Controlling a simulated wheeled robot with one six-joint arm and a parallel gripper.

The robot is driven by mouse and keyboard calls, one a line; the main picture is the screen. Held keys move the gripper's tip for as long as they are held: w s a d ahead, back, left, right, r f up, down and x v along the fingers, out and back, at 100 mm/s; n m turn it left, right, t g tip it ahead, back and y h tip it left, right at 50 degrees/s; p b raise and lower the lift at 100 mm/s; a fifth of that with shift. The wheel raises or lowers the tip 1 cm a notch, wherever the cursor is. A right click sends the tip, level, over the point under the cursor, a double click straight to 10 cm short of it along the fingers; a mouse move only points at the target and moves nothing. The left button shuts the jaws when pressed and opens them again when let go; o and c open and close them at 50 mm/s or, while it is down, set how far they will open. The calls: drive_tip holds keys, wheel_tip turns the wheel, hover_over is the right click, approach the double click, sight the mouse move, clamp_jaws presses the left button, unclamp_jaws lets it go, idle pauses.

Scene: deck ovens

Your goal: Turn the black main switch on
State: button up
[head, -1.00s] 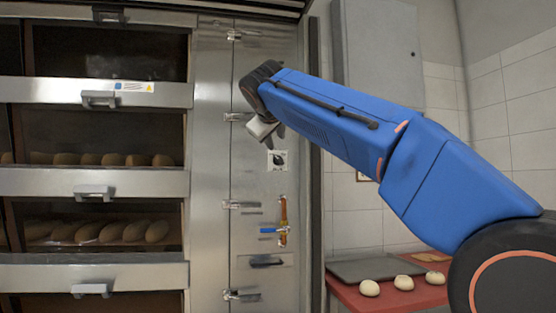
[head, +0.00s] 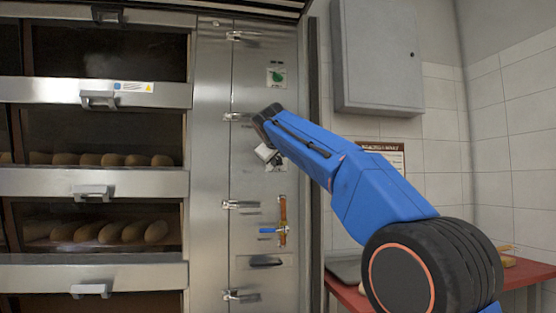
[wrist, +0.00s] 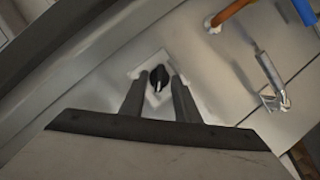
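The black main switch (wrist: 158,77) is a small rotary knob on a pale square plate (wrist: 152,62) on the steel panel. In the wrist view it shows between the two dark fingers of my gripper (wrist: 160,84). The fingers are apart, one on each side of the knob, with a gap to it. I cannot tell how deep the tips reach around it. In the head view my gripper (head: 268,154) is in front of the switch plate and hides nearly all of the knob.
A green knob (head: 276,77) sits higher on the same panel. Below the switch are an orange pipe with a blue-handled valve (head: 268,231) and a dark handle (head: 266,263). Oven decks with bread (head: 104,232) are left. A grey wall cabinet (head: 378,55) and red table (head: 520,273) are right.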

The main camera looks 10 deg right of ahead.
drive_tip(key=shift+w+d+f, duration=0.15)
drive_tip(key=shift+w, duration=0.2)
clamp_jaws()
